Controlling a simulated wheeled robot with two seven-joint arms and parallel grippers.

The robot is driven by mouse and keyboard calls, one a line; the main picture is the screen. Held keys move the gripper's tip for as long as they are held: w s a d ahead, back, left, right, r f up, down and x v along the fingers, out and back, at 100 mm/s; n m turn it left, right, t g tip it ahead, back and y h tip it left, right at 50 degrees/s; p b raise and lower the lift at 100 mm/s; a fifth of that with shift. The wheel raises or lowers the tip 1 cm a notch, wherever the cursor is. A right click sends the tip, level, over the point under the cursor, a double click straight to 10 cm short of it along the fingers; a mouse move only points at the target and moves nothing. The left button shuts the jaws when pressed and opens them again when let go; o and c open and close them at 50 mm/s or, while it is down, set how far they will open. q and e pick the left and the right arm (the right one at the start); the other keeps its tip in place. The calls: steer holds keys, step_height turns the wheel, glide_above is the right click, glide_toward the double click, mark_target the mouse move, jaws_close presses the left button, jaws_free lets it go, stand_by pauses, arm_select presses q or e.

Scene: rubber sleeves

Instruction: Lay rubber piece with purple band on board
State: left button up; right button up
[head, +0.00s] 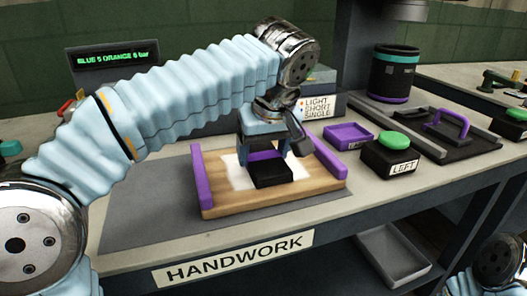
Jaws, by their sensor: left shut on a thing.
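The rubber piece (270,175) is a black block with a purple band. It is in my left gripper (273,150), which points down and is shut on it. The piece is over the white patch in the middle of the wooden board (225,207), which has purple side rails. I cannot tell whether the piece touches the board. The gripper fingers hide part of the band. My right gripper is not in view; only a joint of that arm shows at the lower right.
Right of the board are a purple tray (349,134) and a black box with a green button (390,157) labelled LEFT. Behind them stand a black cylinder with a teal band (394,75) and a black plate with a purple handle (450,124). The grey mat (145,215) is bare at left.

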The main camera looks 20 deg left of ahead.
arm_select(q)
steer(key=o, duration=1.3)
steer(key=shift+r, duration=0.25)
steer(key=p+v, duration=0.3)
steer(key=v, duration=0.8)
steer(key=shift+s+r, duration=0.25)
steer(key=shift+r, duration=0.05)
steer(key=shift+d, duration=0.15)
